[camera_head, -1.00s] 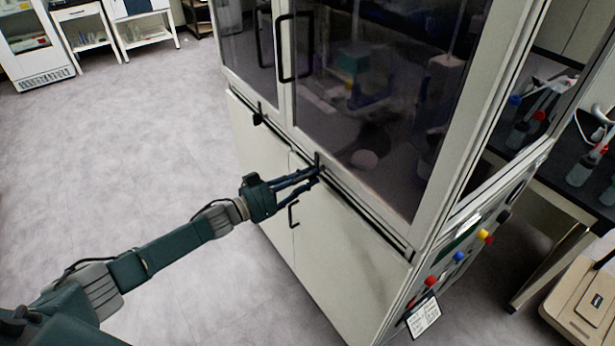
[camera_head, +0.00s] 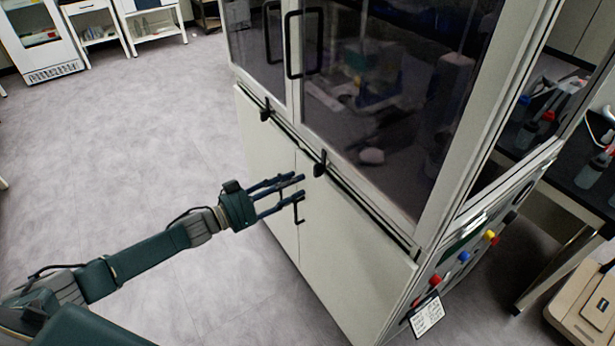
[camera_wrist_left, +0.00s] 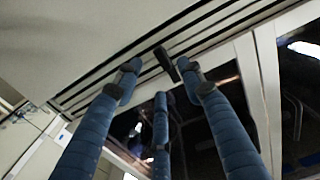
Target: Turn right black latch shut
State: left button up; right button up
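The right black latch (camera_head: 319,164) sits on the dark rail under the right glass door of the white cabinet. It looks upright across the rail. It also shows in the left wrist view as a dark bar (camera_wrist_left: 166,64) just beyond and between the fingertips. My left gripper (camera_head: 298,185) is open and empty, with its fingers spread. Its tips are a little to the left of and below the latch, with a gap between in the head view. The left black latch (camera_head: 265,110) sits farther along the same rail. My right gripper is not in view.
Two black door handles (camera_head: 303,45) stand out above the rail. A smaller black handle (camera_head: 298,208) is on the lower door, close to my fingers. Coloured buttons (camera_head: 464,257) and a hanging tag (camera_head: 427,315) are on the cabinet's side. The floor (camera_head: 150,140) on the left is clear.

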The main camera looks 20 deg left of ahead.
pick_arm(q)
jog(key=v, duration=0.5)
dwell(0.3)
jog(key=s+a+f+n+g+y, duration=0.1)
jog(key=s+a+f+n+y, duration=0.2)
jog(key=f, duration=1.1)
jog(key=s+a+f+n+g+y, duration=0.1)
jog(key=s+a+f+y, duration=0.3)
jog(key=f, duration=1)
jog(key=s+d+f+n+g+y+b, duration=0.1)
jog(key=s+d+f+g+y, duration=0.2)
jog(key=s+f, duration=1.1)
jog(key=s+d+f+g, duration=0.2)
jog(key=s+f, duration=0.2)
jog(key=s, duration=0.5)
jog(key=s+d+f+g, duration=0.3)
jog(key=s+f, duration=0.1)
jog(key=s, duration=0.6)
jog(key=s+d+f+g+y, duration=0.1)
jog(key=s+d+f+g, duration=0.1)
jog(key=s, duration=0.8)
notch_tip(320, 180, down, 2)
jog(key=shift+d+f+g, duration=0.1)
jog(key=shift+d+g, duration=0.25)
jog(key=shift+g, duration=0.25)
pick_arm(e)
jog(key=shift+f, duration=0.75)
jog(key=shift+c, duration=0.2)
